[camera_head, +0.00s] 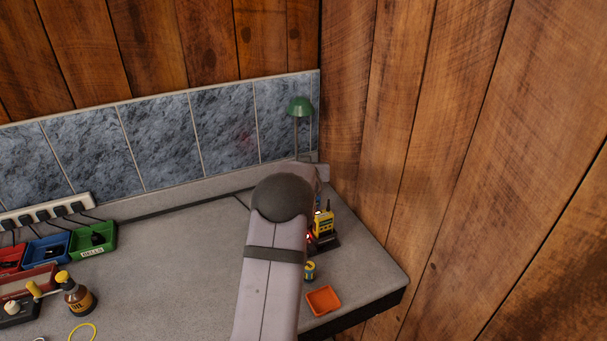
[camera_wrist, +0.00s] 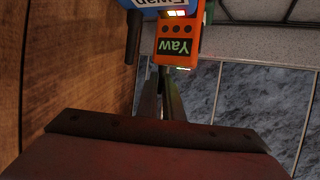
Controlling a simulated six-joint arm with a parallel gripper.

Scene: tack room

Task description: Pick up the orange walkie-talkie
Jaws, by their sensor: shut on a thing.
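The orange walkie-talkie (camera_wrist: 180,45) shows in the wrist view, upside down in the picture, with a dark label reading "Yaw" and a lit strip near its top end. My gripper (camera_wrist: 165,85) is shut at that top end; its narrow fingers are seen nearly edge-on, and the exact part between them is hard to make out. A blue unit (camera_wrist: 175,3) labelled "Ewan" is just beyond it, with a dark stub (camera_wrist: 133,37) alongside. In the head view my arm hides the gripper and the orange walkie-talkie. I cannot tell whether it is clear of its support.
A yellow walkie-talkie (camera_head: 323,223) stands in a black base (camera_head: 326,243) right of my arm. An orange tray (camera_head: 323,300) and a small blue-yellow item (camera_head: 309,271) are nearer. A green lamp (camera_head: 300,108) and wooden wall (camera_head: 400,150) bound the corner. Bins and a bottle (camera_head: 77,298) stand left.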

